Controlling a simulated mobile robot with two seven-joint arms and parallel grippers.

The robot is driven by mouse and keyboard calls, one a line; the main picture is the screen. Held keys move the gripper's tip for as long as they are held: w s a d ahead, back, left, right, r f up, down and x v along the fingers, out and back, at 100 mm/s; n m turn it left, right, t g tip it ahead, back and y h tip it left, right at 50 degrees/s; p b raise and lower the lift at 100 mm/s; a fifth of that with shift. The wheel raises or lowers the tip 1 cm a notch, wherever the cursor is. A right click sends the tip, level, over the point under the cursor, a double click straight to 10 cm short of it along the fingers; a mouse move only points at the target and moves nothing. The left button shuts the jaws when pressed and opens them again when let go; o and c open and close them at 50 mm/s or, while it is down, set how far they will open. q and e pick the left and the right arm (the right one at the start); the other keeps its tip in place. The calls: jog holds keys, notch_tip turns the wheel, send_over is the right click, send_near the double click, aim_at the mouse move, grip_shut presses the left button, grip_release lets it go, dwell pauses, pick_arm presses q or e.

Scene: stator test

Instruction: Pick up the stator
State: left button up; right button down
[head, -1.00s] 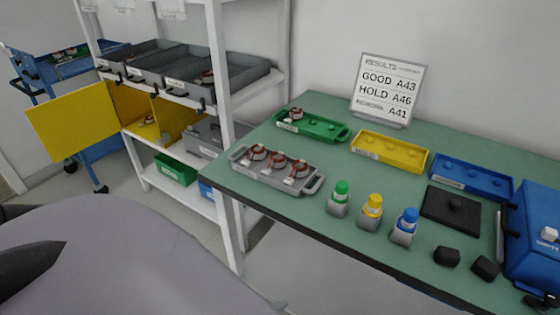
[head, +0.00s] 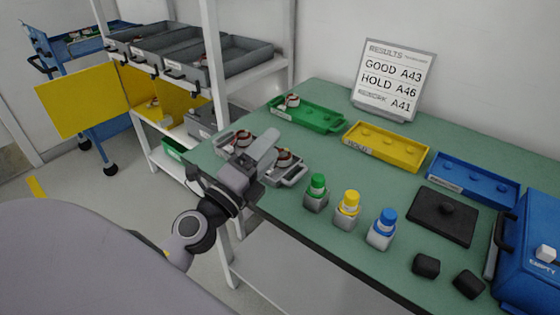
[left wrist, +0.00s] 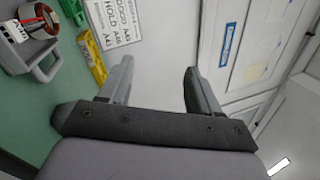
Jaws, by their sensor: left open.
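Copper-and-white ring-shaped stators sit in a grey tray (head: 290,178) on the green table; one stator (head: 285,158) shows right of my left gripper and another (head: 241,139) behind it. My left gripper (head: 263,148) is in front of the tray and hides its middle. In the left wrist view, my open, empty fingers (left wrist: 157,82) point toward the wall, with a stator (left wrist: 36,20) off at the upper left beside the tray handle (left wrist: 46,66). Another stator (head: 292,100) lies in the green tray (head: 318,119). My right gripper is not in view.
Yellow (head: 385,150) and blue (head: 470,182) trays line the table's back, by the results board (head: 393,82). Green (head: 317,190), yellow (head: 347,207) and blue (head: 382,228) capped bottles stand right of the gripper. A white-framed shelf (head: 215,90) stands at the left.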

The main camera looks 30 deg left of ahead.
pick_arm(q)
notch_tip(320, 180, down, 2)
jog(key=w+d+m+g+h, duration=0.1)
jog(key=w+m+g+h, duration=0.25)
jog(key=m, duration=0.65)
jog(key=m+g+y, duration=0.4)
jog(key=m, duration=0.1)
send_near(286, 153)
jog(key=shift+s+a+r, duration=0.15)
jog(key=shift+s+r, duration=0.3)
jog(key=shift+s, duration=0.05)
jog(key=shift+w+a+f, duration=0.1)
jog(key=shift+w+f, duration=0.05)
jog(key=shift+w, duration=0.05)
jog(key=shift+d+x, duration=0.2)
jog(key=shift+x, duration=3.1)
jog(key=shift+f, duration=0.15)
jog(key=c, duration=0.9)
